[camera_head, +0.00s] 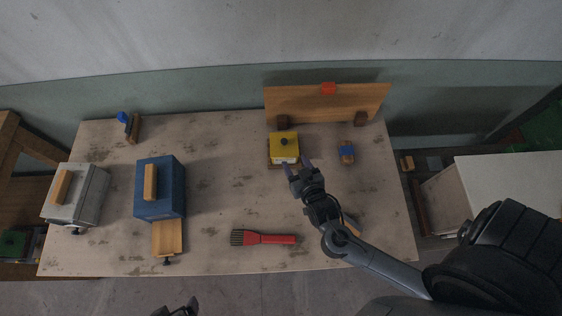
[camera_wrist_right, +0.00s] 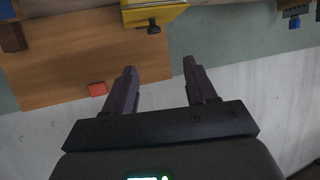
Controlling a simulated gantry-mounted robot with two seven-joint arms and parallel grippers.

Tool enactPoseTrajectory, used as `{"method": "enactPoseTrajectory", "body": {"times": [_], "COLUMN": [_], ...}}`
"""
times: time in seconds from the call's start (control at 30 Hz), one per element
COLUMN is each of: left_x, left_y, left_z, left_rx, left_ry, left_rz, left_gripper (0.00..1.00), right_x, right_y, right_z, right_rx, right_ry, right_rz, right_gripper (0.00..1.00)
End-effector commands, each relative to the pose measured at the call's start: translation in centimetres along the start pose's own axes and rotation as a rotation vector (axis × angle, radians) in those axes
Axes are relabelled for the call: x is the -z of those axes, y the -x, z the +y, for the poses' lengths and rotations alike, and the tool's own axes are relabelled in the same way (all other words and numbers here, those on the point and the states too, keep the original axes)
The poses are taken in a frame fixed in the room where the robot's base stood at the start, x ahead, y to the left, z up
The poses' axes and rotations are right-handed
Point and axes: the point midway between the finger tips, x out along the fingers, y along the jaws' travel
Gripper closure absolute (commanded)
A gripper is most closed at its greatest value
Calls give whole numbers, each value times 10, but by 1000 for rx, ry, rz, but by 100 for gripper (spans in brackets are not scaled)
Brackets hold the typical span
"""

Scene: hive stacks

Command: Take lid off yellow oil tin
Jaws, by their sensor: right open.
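The yellow oil tin (camera_head: 284,150) stands near the back of the table, in front of an upright wooden board. Its yellow lid (camera_head: 277,139) is on top, with a dark knob (camera_head: 284,141) in the middle. In the right wrist view, part of the yellow tin (camera_wrist_right: 165,13) and the dark knob (camera_wrist_right: 153,27) show at the top edge. My right gripper (camera_head: 299,167) is open and empty, just in front and to the right of the tin. Its two fingers (camera_wrist_right: 159,68) are apart with nothing between them. My left gripper (camera_head: 178,309) barely shows at the bottom edge.
The wooden board (camera_head: 310,103) with a red block (camera_head: 328,88) stands behind the tin. A blue-topped block (camera_head: 347,152) lies to its right. A red brush (camera_head: 268,238), a blue hive box (camera_head: 160,190) and a grey box (camera_head: 88,195) are on the table. The table middle is clear.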

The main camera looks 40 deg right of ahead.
Motion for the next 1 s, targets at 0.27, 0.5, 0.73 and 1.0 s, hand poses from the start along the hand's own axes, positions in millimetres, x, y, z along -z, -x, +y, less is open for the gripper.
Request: {"method": "enactPoseTrajectory", "body": {"times": [0.27, 0.5, 0.73, 1.0], "left_x": [-7, -8, -10, -12], "left_y": [-26, -28, -33, -38], "left_z": [12, 8, 7, 6], "left_rx": [-26, -17, -12, -8], "left_ry": [9, 9, 3, -2], "left_rz": [4, 6, 5, 3], "left_gripper": [11, 11, 11, 11], "right_x": [-20, -19, -19, -19], "right_y": [-16, -40, -76, -109], "right_z": [-3, -3, -4, -4], "right_rx": [6, 5, 6, 6], "right_ry": [-3, -2, -1, -2], "right_rz": [10, 12, 12, 10], "right_gripper": [44, 44, 44, 44]}}
